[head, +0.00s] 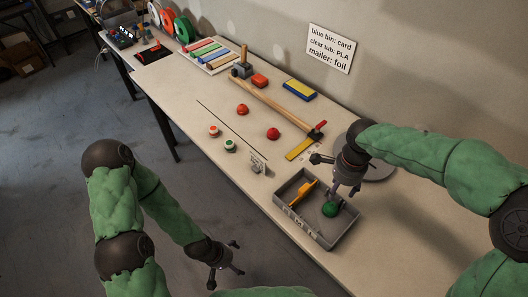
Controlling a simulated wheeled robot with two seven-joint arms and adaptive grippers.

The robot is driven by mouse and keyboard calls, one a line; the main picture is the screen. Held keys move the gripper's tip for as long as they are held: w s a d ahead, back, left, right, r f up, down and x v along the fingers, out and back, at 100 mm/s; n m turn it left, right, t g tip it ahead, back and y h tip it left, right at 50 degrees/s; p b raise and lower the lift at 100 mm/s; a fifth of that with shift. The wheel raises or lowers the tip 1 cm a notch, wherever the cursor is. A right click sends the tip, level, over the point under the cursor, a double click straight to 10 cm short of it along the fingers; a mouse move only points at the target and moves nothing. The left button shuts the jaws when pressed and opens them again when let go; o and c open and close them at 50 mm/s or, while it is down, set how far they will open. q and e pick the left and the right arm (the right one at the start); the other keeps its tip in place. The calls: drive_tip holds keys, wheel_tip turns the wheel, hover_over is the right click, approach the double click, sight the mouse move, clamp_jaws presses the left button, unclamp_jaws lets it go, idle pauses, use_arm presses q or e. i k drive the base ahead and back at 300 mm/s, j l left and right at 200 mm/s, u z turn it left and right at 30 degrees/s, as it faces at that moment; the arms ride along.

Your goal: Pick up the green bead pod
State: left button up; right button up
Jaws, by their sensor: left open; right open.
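A round green pod (330,209), which I take for the green bead pod, lies in a grey tray (343,237) at the table's front edge. My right gripper (344,191) is open and points down over the tray, just above and beside the pod. One finger is close to the pod; I cannot tell whether they touch. My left gripper (225,265) is open and empty, low in front of the table, over the floor.
An orange tool (302,192) lies in the tray beside the pod. A round grey plate (378,171) lies behind my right gripper.

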sight(229, 144)
drive_tip(key=i+j, duration=0.25)
drive_tip(key=j, duration=0.2)
drive_tip(key=i+j, duration=0.25)
drive_tip(key=j, duration=0.15)
drive_tip(key=i+j, duration=0.25)
drive_tip(key=j, duration=0.2)
drive_tip(key=i+j, duration=0.2)
drive_tip(key=j, duration=0.25)
